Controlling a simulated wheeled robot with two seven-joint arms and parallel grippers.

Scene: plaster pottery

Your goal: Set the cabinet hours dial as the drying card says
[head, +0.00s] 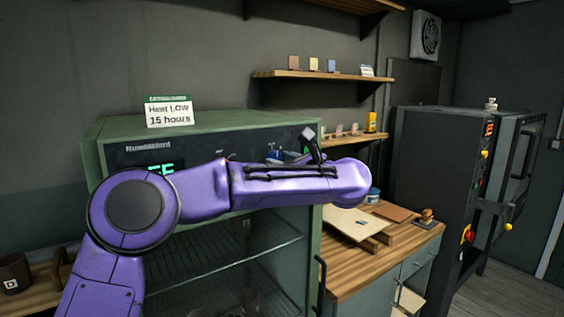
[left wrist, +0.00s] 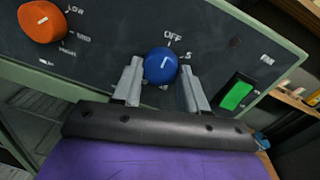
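The drying card (head: 169,111) stands on the green cabinet (head: 215,128) and reads "Heat LOW 15 hours". The blue hours dial (left wrist: 160,65) is on the dark panel; its white mark points up, roughly toward OFF, with a 5 to its right. My left gripper (left wrist: 161,72) has its grey fingers apart, one on each side of the dial; I see no clear grip on it. In the head view, the blue dial (head: 274,155) shows just above my purple arm. The orange heat knob (left wrist: 42,22) has LOW above right of it. My right gripper is not in view.
A green switch (left wrist: 236,94) sits right of the dial. A green display (head: 160,169) is partly hidden by my arm. The cabinet's wire racks (head: 225,262) show below. A wooden counter (head: 345,275) with boards stands right, and a dark kiln (head: 430,170) beyond it.

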